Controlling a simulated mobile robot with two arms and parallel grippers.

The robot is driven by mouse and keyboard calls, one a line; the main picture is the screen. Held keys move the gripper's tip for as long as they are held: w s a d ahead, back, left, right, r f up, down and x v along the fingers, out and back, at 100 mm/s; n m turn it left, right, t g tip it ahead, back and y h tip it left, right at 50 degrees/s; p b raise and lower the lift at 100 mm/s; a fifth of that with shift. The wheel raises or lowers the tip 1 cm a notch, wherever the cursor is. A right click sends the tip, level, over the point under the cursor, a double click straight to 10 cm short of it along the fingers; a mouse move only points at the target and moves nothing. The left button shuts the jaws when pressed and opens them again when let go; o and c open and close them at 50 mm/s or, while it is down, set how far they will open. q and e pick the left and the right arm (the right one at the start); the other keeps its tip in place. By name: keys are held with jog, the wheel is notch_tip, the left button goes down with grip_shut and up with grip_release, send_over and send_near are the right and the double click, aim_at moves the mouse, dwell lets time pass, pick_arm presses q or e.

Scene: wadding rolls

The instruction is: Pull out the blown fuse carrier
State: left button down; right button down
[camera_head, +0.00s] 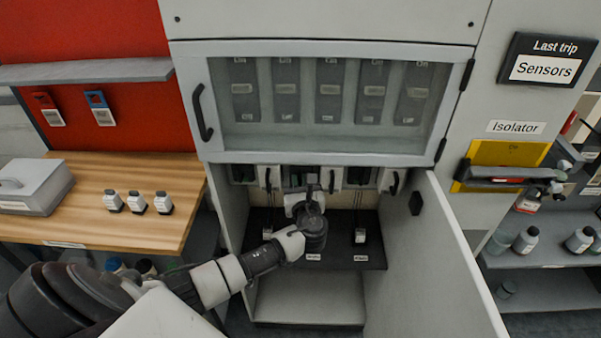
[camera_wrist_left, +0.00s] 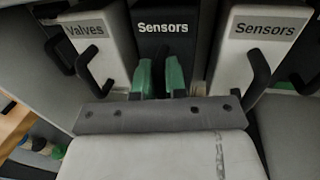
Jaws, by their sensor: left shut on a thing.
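A row of fuse carriers sits under the cabinet's glazed door. In the left wrist view, a white carrier labelled Valves (camera_wrist_left: 98,40) is on the left, a dark carrier labelled Sensors (camera_wrist_left: 167,27) in the middle, and a white carrier labelled Sensors (camera_wrist_left: 262,30) on the right. The white ones have black handles. My left gripper (camera_wrist_left: 163,78) has green fingertips shut at the front of the dark carrier. In the head view this gripper (camera_head: 305,195) is inside the open lower compartment, below the row.
The open lower door (camera_head: 450,250) bounds the compartment's right.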

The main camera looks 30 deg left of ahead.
pick_arm(q)
jog(key=shift+d+f, duration=0.1)
jog(key=shift+f, duration=0.05)
jog(key=c, duration=1.5)
grip_release()
jog(key=shift+s, duration=0.1)
jog(key=shift+c, duration=0.2)
jog(key=o, duration=0.3)
jog(key=shift+s+r, duration=0.1)
jog(key=shift+r, duration=0.1)
jog(key=shift+o, duration=0.2)
jog(key=b+v, duration=0.1)
jog(key=v, duration=1)
jog(key=shift+b, duration=0.4)
